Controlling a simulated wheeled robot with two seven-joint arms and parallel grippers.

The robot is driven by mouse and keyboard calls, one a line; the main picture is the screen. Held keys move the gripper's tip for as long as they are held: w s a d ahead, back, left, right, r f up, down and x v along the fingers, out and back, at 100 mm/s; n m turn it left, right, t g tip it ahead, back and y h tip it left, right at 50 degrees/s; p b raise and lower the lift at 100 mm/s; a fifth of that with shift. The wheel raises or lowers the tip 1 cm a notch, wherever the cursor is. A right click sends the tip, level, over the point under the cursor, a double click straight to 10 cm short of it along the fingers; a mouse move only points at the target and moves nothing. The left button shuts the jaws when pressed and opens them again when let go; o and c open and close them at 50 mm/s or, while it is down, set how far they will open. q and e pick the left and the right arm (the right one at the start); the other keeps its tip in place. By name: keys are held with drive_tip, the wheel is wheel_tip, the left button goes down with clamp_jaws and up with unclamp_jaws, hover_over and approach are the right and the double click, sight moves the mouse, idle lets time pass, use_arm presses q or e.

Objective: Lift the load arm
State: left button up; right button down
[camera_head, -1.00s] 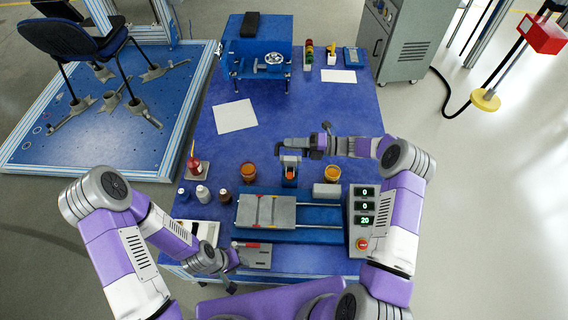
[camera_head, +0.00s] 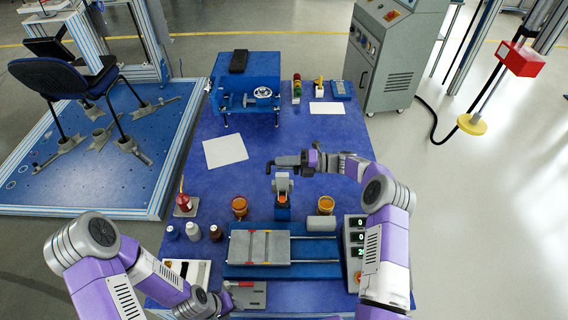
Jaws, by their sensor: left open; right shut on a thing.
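A small grey and orange upright piece (camera_head: 283,196) stands at the middle of the blue bench, behind the slide fixture. I take it to be the load arm, but cannot tell for certain. My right gripper (camera_head: 284,165) is shut at its top, and the dark fingers cover what they grip. My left gripper (camera_head: 222,298) is open, low at the front edge, beside a grey plate with a red handle (camera_head: 247,294). Its fingertips are small and partly hidden.
The grey slide fixture (camera_head: 259,248) and readout box (camera_head: 354,237) fill the bench front. Orange cups (camera_head: 239,207) and small bottles (camera_head: 193,231) stand nearby. A blue vise-like machine (camera_head: 246,97) and white sheet (camera_head: 225,151) lie farther back. The bench between is mostly clear.

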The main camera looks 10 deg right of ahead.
drive_tip(key=c, duration=1.1)
unclamp_jaws()
drive_tip(key=v, duration=0.7)
drive_tip(key=shift+d+p, duration=0.3)
drive_tip(key=shift+p, duration=0.1)
drive_tip(key=shift+s, duration=0.1)
